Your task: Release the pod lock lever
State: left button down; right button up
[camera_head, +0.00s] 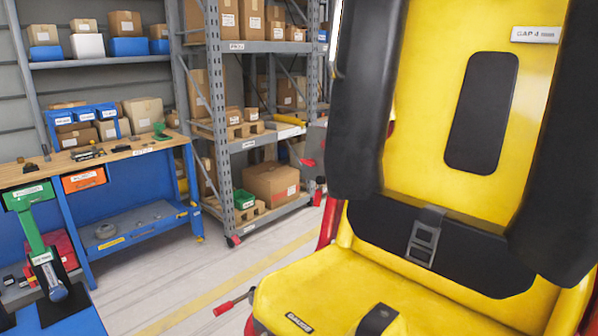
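A yellow coaster pod seat (345,290) with a tall yellow backrest (425,130) fills the right side. Black padded restraints (362,100) hang over the backrest. A lever with a red grip and metal rod (235,303) sticks out low at the seat's left side. A smaller red handle (306,162) shows higher up, left of the backrest. I cannot tell from this view which of the two is the pod lock lever. Neither of my grippers is in view.
A blue workbench (140,236) with a wooden top stands at the left. Grey shelving (215,90) with boxes stands behind. A green tool on a black base (33,240) is at the lower left. Pale floor (185,285) with a yellow line lies open between bench and seat.

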aim_at(320, 181)
jog(key=i+j, duration=0.25)
jog(key=i, duration=0.15)
jog(key=i+j+z, duration=0.1)
jog(key=i+j, duration=0.15)
jog(key=i, duration=0.15)
